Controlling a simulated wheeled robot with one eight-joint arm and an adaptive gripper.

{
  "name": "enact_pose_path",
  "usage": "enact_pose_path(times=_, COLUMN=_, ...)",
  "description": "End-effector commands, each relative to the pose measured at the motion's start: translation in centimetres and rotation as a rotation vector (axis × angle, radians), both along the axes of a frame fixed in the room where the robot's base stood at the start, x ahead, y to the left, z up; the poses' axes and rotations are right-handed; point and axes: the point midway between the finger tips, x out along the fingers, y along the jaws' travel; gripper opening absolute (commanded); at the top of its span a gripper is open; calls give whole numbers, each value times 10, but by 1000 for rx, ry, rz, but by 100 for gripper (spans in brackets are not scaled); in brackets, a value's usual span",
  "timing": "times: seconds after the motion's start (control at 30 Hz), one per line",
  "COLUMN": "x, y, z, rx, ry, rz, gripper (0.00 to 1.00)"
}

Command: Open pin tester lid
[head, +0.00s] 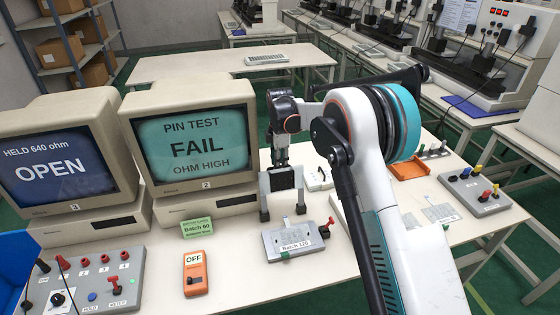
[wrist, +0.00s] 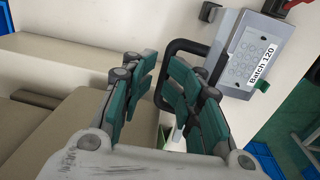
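A flat grey unit labelled Batch 120 (head: 295,240) lies on the white table, with a pale top plate and a red-knobbed lever at its right. It also shows at the upper right of the wrist view (wrist: 236,70). I take it for the pin tester; its lid looks closed. My gripper (head: 283,210) points down just behind this unit, fingers spread. In the wrist view my gripper (wrist: 160,78) shows a gap between its green-padded fingers. A dark curved bar (wrist: 185,44) passes behind the fingers beside the unit; I cannot tell whether they touch it.
A monitor (head: 190,115) reading PIN TEST FAIL stands left of my gripper, with another monitor (head: 60,150) beside it. An orange OFF switch box (head: 195,275) and a green Batch 80 card (head: 197,228) lie in front. A grey box (head: 480,190) with coloured knobs sits right.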

Motion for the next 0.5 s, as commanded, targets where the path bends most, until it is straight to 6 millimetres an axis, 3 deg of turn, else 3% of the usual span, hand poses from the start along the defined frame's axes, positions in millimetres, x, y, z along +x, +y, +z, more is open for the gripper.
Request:
enact_pose_path(times=0.03, x=2, y=1, z=-15, rx=3, ry=-6, rz=1, gripper=20)
enact_pose_path(times=0.27, x=1, y=1, z=-13, rx=3, ry=-7, rz=2, gripper=20)
enact_pose_path(times=0.5, x=-3, y=0, z=19, rx=4, ry=-9, rz=2, gripper=20)
